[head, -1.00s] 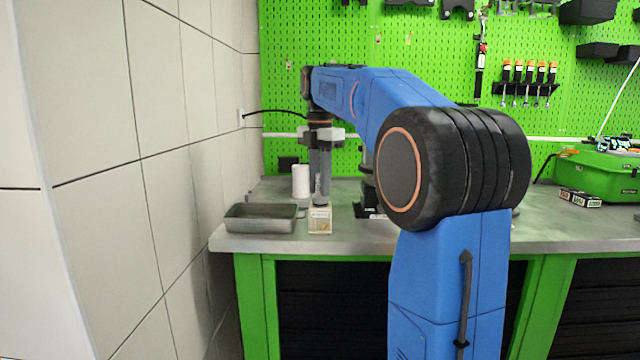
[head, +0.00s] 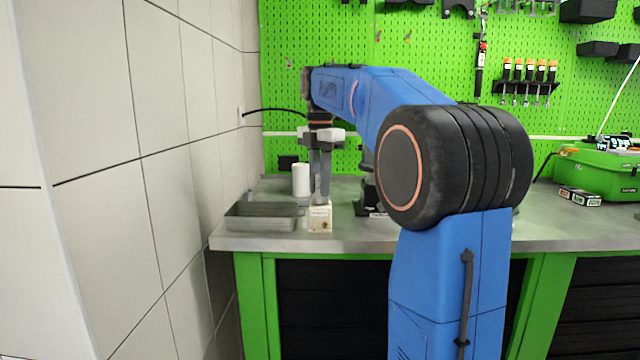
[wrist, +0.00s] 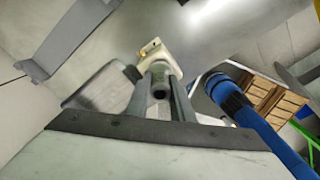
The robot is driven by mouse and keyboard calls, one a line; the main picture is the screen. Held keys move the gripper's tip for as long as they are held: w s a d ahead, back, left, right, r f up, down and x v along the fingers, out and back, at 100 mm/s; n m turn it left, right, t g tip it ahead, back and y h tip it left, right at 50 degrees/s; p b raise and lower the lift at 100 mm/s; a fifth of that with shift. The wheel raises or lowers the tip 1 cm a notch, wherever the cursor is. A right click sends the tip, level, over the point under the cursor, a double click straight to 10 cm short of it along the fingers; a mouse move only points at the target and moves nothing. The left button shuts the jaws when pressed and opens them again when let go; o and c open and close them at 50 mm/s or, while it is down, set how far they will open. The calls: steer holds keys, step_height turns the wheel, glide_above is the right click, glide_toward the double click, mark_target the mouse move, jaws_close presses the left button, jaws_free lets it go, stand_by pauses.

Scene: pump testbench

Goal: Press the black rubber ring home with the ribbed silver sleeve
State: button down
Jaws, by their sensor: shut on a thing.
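My gripper (head: 321,200) points straight down above a small cream block (head: 319,219) at the front of the bench. In the wrist view its two long grey fingers are shut on a grey cylindrical piece (wrist: 160,88), which seems to be the silver sleeve. Its near end shows a dark round opening. Its far end points toward the cream block, which also shows in the wrist view (wrist: 157,58). I cannot tell whether the sleeve touches the block. I cannot make out the black rubber ring; the sleeve and fingers may hide it.
A grey metal tray (head: 261,223) stands close to the left of the block. A white cylinder (head: 301,180) stands behind it. A dark device (head: 370,196) stands to the right, partly behind my arm. The tiled wall (head: 180,150) is close on the left.

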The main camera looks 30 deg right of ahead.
steer(key=shift+f, duration=0.5)
stand_by(0.6)
steer(key=shift+r, duration=0.1)
steer(key=shift+w+r, duration=0.1)
steer(key=shift+r, duration=3)
